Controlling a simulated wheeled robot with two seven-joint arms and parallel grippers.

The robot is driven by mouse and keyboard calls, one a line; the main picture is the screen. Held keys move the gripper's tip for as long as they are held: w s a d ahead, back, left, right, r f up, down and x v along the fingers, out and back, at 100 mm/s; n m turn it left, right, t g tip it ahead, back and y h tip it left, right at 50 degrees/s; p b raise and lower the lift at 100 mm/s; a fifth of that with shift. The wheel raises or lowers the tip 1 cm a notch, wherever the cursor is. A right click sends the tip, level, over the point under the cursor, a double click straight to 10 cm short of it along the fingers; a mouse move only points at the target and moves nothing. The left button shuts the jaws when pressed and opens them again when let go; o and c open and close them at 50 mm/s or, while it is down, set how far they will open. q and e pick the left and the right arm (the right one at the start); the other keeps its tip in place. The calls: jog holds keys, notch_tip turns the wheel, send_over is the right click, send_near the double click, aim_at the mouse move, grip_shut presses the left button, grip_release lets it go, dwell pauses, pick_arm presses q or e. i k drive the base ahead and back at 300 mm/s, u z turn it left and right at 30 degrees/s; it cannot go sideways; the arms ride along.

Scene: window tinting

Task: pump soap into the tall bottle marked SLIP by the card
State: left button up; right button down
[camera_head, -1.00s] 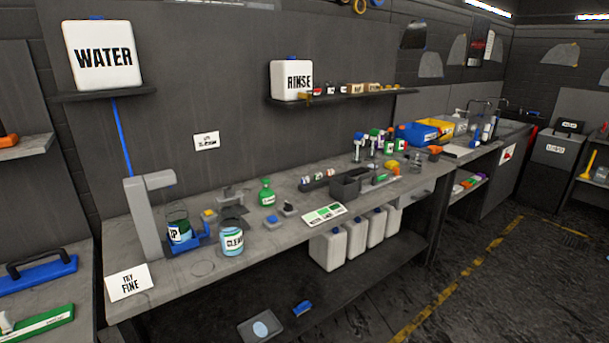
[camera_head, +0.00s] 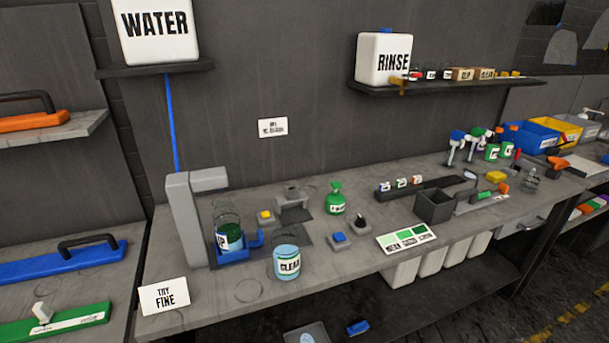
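A tall clear bottle (camera_head: 230,236) with green and blue on it stands in a blue holder (camera_head: 240,254) under a grey tap-like post (camera_head: 186,220). Only "IP" of its label shows, so I cannot read SLIP in full. A card with green swatches (camera_head: 406,238) lies at the bench's front edge. Neither of my grippers is in view.
A white TRY FINE card (camera_head: 164,297) stands at the bench's left front corner. A blue button block (camera_head: 340,241), a dark knob block (camera_head: 361,223) and a grey bin (camera_head: 434,207) are on the bench. WATER (camera_head: 155,29) and RINSE (camera_head: 383,57) tanks sit on shelves above.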

aim_at(336, 185)
jog(key=u, duration=0.35)
jog(key=i, duration=0.45)
jog(key=u, duration=0.35)
